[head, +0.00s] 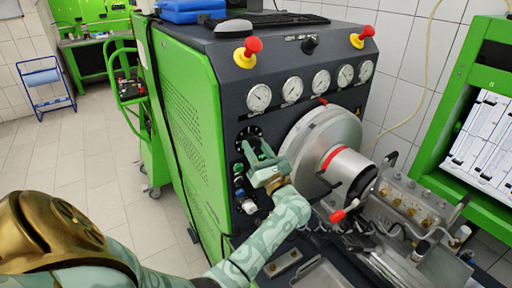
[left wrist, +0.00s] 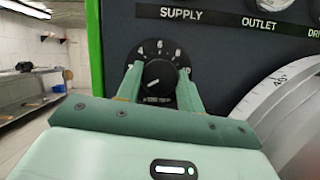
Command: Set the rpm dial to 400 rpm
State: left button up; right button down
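The rpm dial is a round black knob (left wrist: 160,76) on a black scale plate at the left of the machine's dark front panel. In the left wrist view the numbers 4, 6 and 8 show above it, and its white pointer line points to the lower left. In the head view the dial (head: 250,132) is partly behind my left gripper (head: 258,152). In the left wrist view the left gripper's (left wrist: 162,74) two green fingers are apart, one on each side of the knob. Whether they touch it is unclear. My right gripper is not in view.
Several white gauges (head: 292,89) line the panel above. A large grey wheel (head: 320,140) stands close right of my left gripper. Small knobs and buttons (head: 239,181) sit below the dial. Red and yellow emergency stops (head: 247,52) are on top.

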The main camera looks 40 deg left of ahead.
pick_arm(q)
jog(key=shift+c, duration=0.6)
jog(key=m+p, duration=0.1)
jog(key=m+t+p, duration=0.1)
jog(key=m, duration=0.1)
jog(key=shift+s+r+h+p, duration=0.1)
jog(key=shift+r+h+p, duration=0.1)
jog(key=shift+h+p, duration=0.15)
jog(key=m+t+h+p, duration=0.1)
jog(key=m+p, duration=0.3)
jog(key=m+t+h+p, duration=0.1)
jog(key=m+h+p, duration=0.1)
jog(key=m+p, duration=0.3)
jog(key=m+t+h+p, duration=0.1)
jog(key=m+h+p, duration=0.1)
jog(key=m+p, duration=0.3)
jog(key=shift+s+r+t, duration=0.1)
jog(key=shift+r+t, duration=0.15)
jog(key=shift+t, duration=0.05)
jog(key=shift+f+m+h+p, duration=0.15)
jog(key=shift+m+h+p, duration=0.4)
jog(key=shift+m+p, duration=0.8)
jog(key=o, duration=1)
jog(key=shift+a+f, duration=0.1)
